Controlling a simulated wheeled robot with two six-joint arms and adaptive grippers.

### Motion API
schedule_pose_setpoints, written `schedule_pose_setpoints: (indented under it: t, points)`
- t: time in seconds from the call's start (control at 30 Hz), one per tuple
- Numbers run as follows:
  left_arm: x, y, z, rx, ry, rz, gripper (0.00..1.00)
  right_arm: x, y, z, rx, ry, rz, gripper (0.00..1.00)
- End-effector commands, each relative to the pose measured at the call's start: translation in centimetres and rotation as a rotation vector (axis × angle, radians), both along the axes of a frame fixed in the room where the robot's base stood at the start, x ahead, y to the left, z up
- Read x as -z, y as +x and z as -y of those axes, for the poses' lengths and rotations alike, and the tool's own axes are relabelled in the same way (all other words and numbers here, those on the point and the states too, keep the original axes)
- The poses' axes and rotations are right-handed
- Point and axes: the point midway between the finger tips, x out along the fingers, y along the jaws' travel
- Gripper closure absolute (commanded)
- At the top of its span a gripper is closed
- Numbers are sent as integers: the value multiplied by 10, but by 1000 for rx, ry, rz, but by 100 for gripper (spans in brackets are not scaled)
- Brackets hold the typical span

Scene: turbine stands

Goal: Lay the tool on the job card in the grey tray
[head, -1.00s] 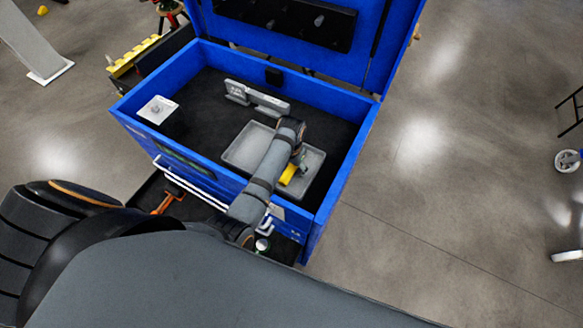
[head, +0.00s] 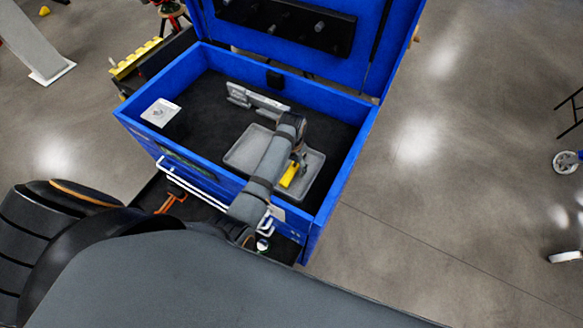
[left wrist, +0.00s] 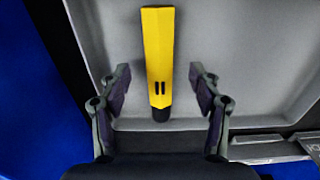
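The yellow tool (head: 289,175) with a black end lies in the grey tray (head: 243,149), in the tray's right part in the head view. In the left wrist view the tool (left wrist: 158,55) runs lengthwise between my fingers. My left gripper (left wrist: 160,75) is open, with a gap on each side of the tool. In the head view my left gripper (head: 298,163) is over the tray, partly hidden by its own arm. I cannot make out a job card in the tray; my arm hides part of it. My right gripper is not in view.
The tray is inside an open blue chest (head: 335,180) with raised walls and a raised lid (head: 365,45). A grey bracket (head: 255,100) stands behind the tray. A white-topped block (head: 161,112) stands in the left corner. Dark floor is free between them.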

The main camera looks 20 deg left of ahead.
Motion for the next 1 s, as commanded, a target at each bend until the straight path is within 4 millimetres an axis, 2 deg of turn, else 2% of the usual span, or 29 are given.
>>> schedule_pose_setpoints:
  t: [0.4,1.0]
  points:
    - [-36,0,0,1,0,1,37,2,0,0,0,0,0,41]
    - [-39,0,0,0,0,1,37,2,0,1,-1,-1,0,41]
